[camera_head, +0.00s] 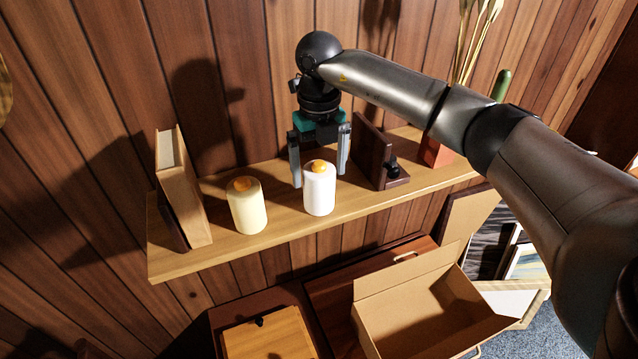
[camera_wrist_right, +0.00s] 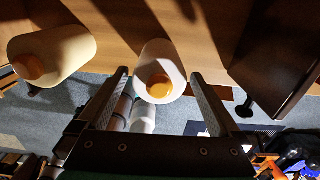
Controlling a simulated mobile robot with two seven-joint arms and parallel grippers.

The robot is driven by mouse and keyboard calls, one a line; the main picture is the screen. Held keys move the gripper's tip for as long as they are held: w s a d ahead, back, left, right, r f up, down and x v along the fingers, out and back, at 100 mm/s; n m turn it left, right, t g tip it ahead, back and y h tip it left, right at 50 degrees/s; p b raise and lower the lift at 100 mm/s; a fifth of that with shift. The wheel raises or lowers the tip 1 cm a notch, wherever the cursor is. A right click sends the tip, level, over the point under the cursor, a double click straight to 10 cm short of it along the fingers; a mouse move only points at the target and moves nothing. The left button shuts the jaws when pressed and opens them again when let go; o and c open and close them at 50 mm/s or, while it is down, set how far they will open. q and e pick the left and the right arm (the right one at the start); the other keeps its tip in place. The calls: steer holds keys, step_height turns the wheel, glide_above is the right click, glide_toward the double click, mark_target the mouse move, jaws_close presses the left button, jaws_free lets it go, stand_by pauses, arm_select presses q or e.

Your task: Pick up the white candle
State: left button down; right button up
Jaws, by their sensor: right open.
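The white candle (camera_head: 319,192) stands upright on the wooden shelf (camera_head: 280,226), with an orange top. My right gripper (camera_head: 320,172) is open and points down just above and behind it, its fingers to either side of the candle's upper part in the head view. In the right wrist view the white candle (camera_wrist_right: 160,62) lies between the two open fingertips (camera_wrist_right: 160,76). I cannot tell whether a finger touches it. A cream-yellow candle (camera_head: 247,206) stands to its left, and it also shows in the right wrist view (camera_wrist_right: 62,50). My left gripper is not in view.
Books (camera_head: 183,188) lean at the shelf's left end. A dark bookend (camera_head: 378,155) stands close to the right of the gripper, with a reddish pot (camera_head: 436,151) beyond. The wood-paneled wall is behind. An open cardboard box (camera_head: 425,312) sits below the shelf.

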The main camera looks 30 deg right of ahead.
steer(key=shift+f, duration=1.15)
steer(key=shift+r, duration=0.1)
steer(key=c, duration=1.5)
